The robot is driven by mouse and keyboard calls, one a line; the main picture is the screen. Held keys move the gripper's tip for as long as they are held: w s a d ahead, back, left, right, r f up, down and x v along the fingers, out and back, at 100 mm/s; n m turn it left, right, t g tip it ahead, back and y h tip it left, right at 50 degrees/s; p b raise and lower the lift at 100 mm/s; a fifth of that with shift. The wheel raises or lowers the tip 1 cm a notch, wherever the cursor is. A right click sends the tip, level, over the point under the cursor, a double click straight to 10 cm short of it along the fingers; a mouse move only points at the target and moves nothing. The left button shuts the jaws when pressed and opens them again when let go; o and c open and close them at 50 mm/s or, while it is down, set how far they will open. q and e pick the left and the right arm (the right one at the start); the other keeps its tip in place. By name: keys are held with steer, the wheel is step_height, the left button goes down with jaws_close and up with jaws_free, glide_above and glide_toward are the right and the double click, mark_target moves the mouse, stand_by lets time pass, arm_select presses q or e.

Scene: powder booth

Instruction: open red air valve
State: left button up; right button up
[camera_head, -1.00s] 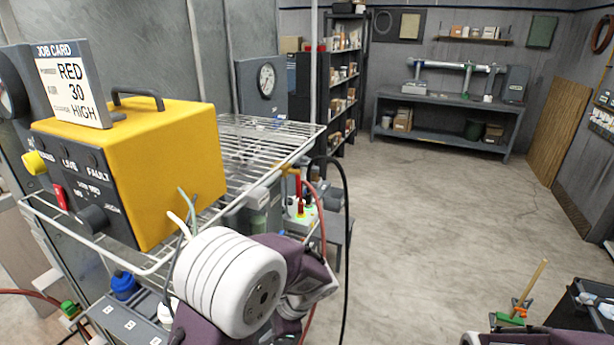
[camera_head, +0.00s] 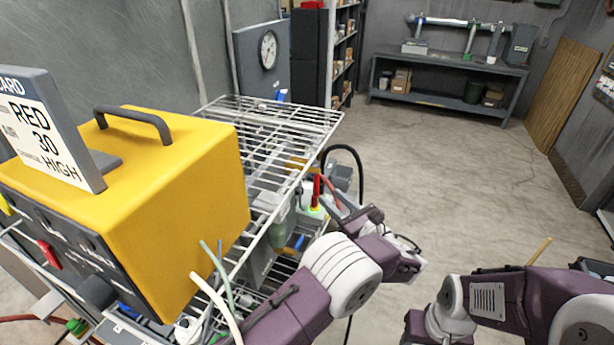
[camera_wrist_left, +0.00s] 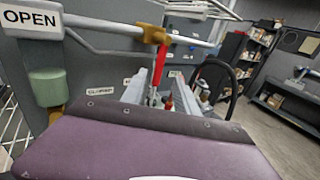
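The red valve lever (camera_wrist_left: 160,62) hangs down from a brass valve body (camera_wrist_left: 154,35) on a pale pipe in the left wrist view. In the head view the red lever (camera_head: 317,190) shows beside the wire shelf. An "OPEN" sign (camera_wrist_left: 30,19) is up and left of the lever; a small label that seems to read "CLOSED" (camera_wrist_left: 101,92) is lower left. My left gripper (camera_wrist_left: 160,88) has its grey fingers apart, with the lever's lower end in line with the gap; contact cannot be told. In the head view my left gripper (camera_head: 338,200) is beside the lever. My right gripper is not in view.
A yellow control box (camera_head: 185,190) with a job card (camera_head: 45,130) stands on the wire rack (camera_head: 285,125) at left. A black hose (camera_head: 358,165) arches behind the valve. A green cylinder (camera_wrist_left: 48,88) is left of the lever. Open floor (camera_head: 430,170) lies to the right.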

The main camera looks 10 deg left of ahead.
mark_target(318, 185)
arm_select(q)
steer(key=p+x, duration=0.3)
steer(key=x, duration=0.5)
steer(key=shift+a, duration=0.15)
steer(key=shift+s+d+r, duration=0.3)
steer(key=shift+s+d, duration=0.1)
steer(key=shift+d, duration=0.05)
steer(key=shift+w+a+f, duration=0.15)
steer(key=shift+w+a, duration=0.05)
jaws_close()
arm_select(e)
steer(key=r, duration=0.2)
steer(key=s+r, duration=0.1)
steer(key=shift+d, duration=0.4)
